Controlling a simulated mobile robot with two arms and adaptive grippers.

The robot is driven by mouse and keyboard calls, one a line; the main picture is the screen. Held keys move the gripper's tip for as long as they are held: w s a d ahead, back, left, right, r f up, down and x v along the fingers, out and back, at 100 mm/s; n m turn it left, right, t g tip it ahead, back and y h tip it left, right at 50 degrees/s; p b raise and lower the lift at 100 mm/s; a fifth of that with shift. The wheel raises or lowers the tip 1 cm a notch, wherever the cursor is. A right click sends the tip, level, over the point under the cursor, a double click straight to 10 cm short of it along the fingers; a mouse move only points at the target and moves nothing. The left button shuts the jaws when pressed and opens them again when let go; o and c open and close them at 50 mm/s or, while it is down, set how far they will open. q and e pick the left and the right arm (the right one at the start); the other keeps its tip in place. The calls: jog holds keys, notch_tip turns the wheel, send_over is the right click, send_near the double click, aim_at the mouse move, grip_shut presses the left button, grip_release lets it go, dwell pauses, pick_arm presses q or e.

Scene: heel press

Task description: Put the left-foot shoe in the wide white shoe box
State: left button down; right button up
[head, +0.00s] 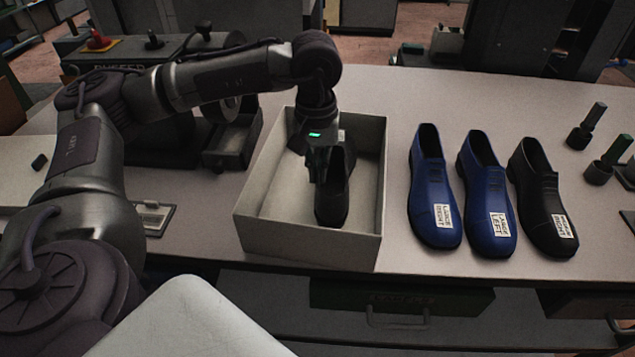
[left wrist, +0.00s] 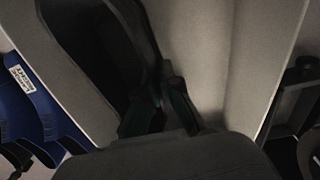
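The wide white shoe box (head: 257,225) stands open on the table in the head view. It also fills much of the left wrist view (left wrist: 245,50). A black shoe (head: 333,205) is inside it, toe toward the front. It shows as a dark shape in the left wrist view (left wrist: 85,45). My left gripper (head: 318,170) reaches down into the box at the shoe's upper part. In the left wrist view its fingers (left wrist: 162,110) are close together at the shoe's edge; whether they grip it is unclear. The shoe's label is not readable. My right gripper is not in view.
Right of the box stand a blue shoe (head: 428,190) labelled right, a blue shoe (head: 484,195) labelled left and a black shoe (head: 540,195). Dark upright tools (head: 590,125) stand at the far right. A grey machine (head: 150,60) is behind my left arm.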

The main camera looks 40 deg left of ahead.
aim_at(319, 186)
pick_arm(q)
jog(key=f, duration=0.2)
jog(key=shift+d+f+p, duration=0.2)
jog(key=shift+f+p, duration=0.1)
jog(key=shift+f, duration=0.1)
jog(key=shift+a+f, duration=0.1)
jog(key=shift+f, duration=0.5)
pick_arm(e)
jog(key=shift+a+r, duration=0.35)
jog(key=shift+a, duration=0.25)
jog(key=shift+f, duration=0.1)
pick_arm(q)
jog(key=shift+f, duration=0.2)
jog(key=c, duration=1.3)
grip_release()
jog(key=shift+r, duration=0.1)
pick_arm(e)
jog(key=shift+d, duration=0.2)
pick_arm(q)
jog(key=shift+r, duration=0.1)
